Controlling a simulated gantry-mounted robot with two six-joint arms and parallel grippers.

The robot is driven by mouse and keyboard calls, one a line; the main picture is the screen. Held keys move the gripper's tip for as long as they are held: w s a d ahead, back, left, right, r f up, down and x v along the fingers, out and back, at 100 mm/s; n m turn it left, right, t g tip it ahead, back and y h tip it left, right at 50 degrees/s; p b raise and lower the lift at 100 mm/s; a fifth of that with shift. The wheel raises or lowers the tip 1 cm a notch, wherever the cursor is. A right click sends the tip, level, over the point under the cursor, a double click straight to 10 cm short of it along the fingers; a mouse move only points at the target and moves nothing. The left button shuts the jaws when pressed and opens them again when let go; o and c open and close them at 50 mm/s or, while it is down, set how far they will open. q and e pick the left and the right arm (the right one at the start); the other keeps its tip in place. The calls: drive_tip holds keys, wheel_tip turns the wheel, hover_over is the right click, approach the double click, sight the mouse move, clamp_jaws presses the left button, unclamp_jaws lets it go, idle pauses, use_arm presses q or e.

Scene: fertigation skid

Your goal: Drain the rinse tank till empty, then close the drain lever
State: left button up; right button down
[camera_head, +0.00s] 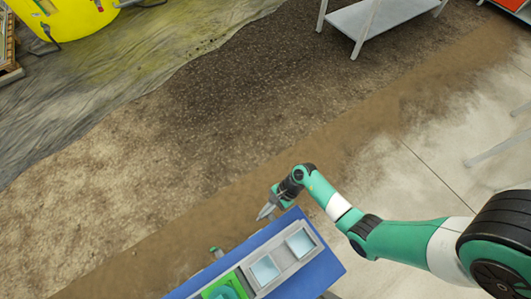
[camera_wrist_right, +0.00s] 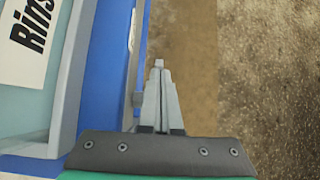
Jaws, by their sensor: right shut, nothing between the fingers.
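The rinse tank (camera_wrist_right: 62,75) is a pale grey-teal box with a white label reading "Rins", cut off, at the left of the right wrist view. It stands on a blue skid (camera_wrist_right: 103,75), which also shows at the bottom of the head view (camera_head: 325,264). My right gripper (camera_head: 264,214) is just past the skid's far edge, pointing down-left. In the wrist view its fingers (camera_wrist_right: 159,66) are shut and empty, beside the blue side. A small grey part (camera_wrist_right: 138,99) shows partly behind them; I cannot tell whether it is the drain lever. The water level is not visible. My left gripper is out of view.
A bright green unit (camera_head: 222,286) and a grey housing with two pale windows (camera_head: 265,270) sit on the skid. A small grey-green fitting (camera_head: 216,252) sticks out at its far edge. Bare soil (camera_head: 190,160) beyond is open. A grey shelf (camera_head: 378,17) stands far off.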

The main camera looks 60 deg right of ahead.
drive_tip(key=shift+w+a, duration=0.1)
drive_tip(key=shift+a, duration=0.2)
drive_tip(key=shift+a+f, duration=0.1)
drive_tip(key=shift+a+f+p, duration=0.2)
drive_tip(key=shift+p, duration=0.1)
drive_tip(key=shift+w+a+f, duration=0.1)
drive_tip(key=shift+a+f, duration=0.2)
drive_tip(key=shift+a, duration=0.4)
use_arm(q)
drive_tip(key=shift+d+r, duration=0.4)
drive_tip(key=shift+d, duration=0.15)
use_arm(e)
drive_tip(key=shift+x, duration=1.25)
drive_tip(key=shift+w+a, duration=0.1)
drive_tip(key=shift+w, duration=0.05)
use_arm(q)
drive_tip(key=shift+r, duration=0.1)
use_arm(e)
drive_tip(key=shift+r, duration=0.1)
use_arm(q)
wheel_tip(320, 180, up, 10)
drive_tip(key=p, duration=1)
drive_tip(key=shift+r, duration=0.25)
use_arm(e)
wheel_tip(320, 180, up, 13)
drive_tip(key=a, duration=0.2)
drive_tip(key=shift+w+a+r, duration=0.15)
drive_tip(key=shift+w+a, duration=0.1)
drive_tip(key=shift+w, duration=0.25)
